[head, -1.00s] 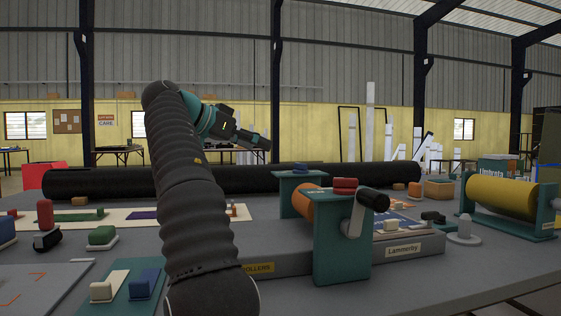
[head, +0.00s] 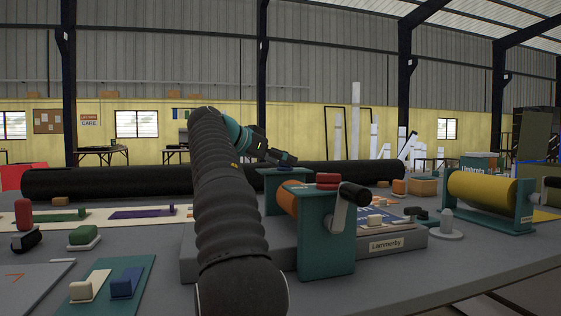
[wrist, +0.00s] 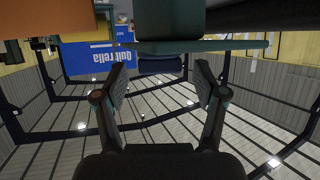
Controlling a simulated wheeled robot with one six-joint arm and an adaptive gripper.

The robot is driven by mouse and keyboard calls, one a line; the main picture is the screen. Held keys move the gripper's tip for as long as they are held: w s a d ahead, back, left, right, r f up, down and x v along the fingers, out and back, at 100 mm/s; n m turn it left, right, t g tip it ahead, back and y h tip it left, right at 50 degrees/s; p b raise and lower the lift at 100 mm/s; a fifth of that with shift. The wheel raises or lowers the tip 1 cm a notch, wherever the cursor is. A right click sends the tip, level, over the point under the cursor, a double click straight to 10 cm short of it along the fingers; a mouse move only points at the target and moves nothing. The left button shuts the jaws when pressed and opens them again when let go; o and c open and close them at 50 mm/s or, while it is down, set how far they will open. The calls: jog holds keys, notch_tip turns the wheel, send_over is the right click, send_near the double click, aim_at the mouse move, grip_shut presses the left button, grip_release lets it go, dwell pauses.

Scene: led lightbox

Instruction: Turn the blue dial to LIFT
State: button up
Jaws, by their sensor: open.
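The blue dial (wrist: 160,66) shows in the wrist view as a dark blue block on a flat teal plate (wrist: 236,44); that picture is upside down. My gripper (wrist: 160,76) is open, its two fingers spread either side of the dial and apart from it. In the head view my gripper (head: 288,160) is just above the far teal stand of the roller press, and the dial (head: 279,168) is mostly hidden below it. I cannot read any LIFT mark or tell the dial's setting.
A red knob (head: 328,178) sits on the near teal stand (head: 327,235), with a black-handled crank (head: 352,194) beside it. An orange roller (head: 287,199) lies between the stands. A long black roll (head: 110,181) lies behind. A yellow roller (head: 480,189) stands at right.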

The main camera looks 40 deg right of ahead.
jog(key=shift+d, duration=0.1)
jog(key=c, duration=1.1)
jog(key=shift+c, duration=0.2)
jog(key=shift+s+f+n+t+b, duration=0.15)
jog(key=shift+n+t+b, duration=0.15)
jog(key=shift+b, duration=0.2)
jog(key=shift+s+n+t+b, duration=0.1)
jog(key=shift+n+t+b, duration=0.5)
jog(key=shift+t+b, duration=0.15)
jog(key=n+t+b, duration=0.1)
jog(key=n+t, duration=0.1)
jog(key=t, duration=0.1)
jog(key=shift+s, duration=0.2)
jog(key=n+t+y, duration=0.1)
jog(key=n, duration=0.1)
jog(key=n+t, duration=0.1)
jog(key=t, duration=0.1)
jog(key=shift+s+d+r+n+t+y, duration=0.15)
jog(key=shift+r+n+t+y, duration=0.1)
jog(key=shift+n+y, duration=0.15)
jog(key=shift+f+n+t+y, duration=0.1)
jog(key=shift+n+t+y, duration=0.3)
jog(key=shift+n, duration=0.1)
jog(key=shift+n+t+y, duration=0.3)
